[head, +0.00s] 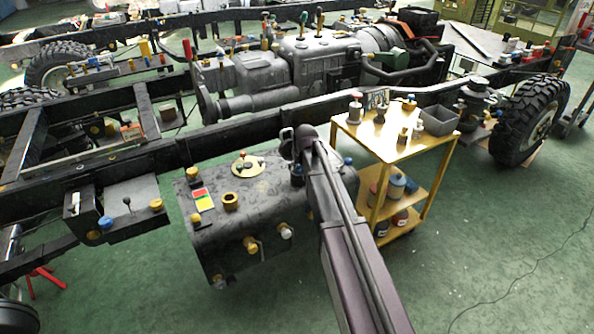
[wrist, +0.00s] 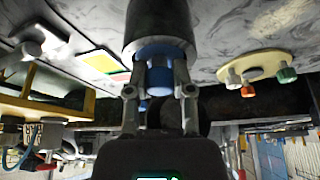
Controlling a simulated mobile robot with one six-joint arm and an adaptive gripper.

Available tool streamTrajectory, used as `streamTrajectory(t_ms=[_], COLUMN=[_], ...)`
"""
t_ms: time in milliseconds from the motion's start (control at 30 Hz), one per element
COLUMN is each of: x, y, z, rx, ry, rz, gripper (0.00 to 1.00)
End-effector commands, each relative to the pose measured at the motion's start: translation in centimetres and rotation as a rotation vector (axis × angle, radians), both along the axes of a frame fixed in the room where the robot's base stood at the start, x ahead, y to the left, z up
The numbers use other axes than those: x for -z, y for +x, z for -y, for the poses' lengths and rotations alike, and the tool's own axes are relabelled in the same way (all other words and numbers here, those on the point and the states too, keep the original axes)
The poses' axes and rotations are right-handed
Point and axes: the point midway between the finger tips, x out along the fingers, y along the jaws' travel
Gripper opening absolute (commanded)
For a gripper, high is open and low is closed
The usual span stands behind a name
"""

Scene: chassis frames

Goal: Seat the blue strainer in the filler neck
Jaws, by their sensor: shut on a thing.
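In the wrist view my gripper (wrist: 160,90) is shut on the blue strainer (wrist: 160,76), one finger on each side of its narrow part. The strainer's wider blue collar meets the end of a broad dark cylinder (wrist: 158,28), which looks like the filler neck. I cannot tell how deep the strainer sits or whether it is fully square.
A red, yellow and green label (head: 203,199), a brass ring (head: 231,201) and an oval plate with knobs (head: 243,165) are on the tank. A yellow cart (head: 395,140) with containers stands close on the right. Chassis rails run behind. Green floor in front is clear.

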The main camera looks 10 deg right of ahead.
Motion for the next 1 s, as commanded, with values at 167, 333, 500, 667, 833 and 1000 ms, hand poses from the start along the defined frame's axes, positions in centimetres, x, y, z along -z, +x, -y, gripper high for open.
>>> streamTrajectory(t_ms=[167, 333, 500, 667, 833, 1000], x=[-0.03, 0.10, 0.26, 0.26, 0.26, 0.26], y=[0.00, 0.00, -0.01, -0.01, -0.03, -0.03], z=[0.02, 0.04, 0.05, 0.04, 0.05, 0.06], rx=[0.000, 0.000, 0.001, 0.001, 0.001, 0.001], ry=[0.000, 0.000, 0.000, 0.000, 0.000, 0.000], rz=[0.000, 0.000, 0.000, 0.000, -0.001, -0.001], gripper=[0.00, 0.00, 0.46, 0.65, 0.65, 0.65])
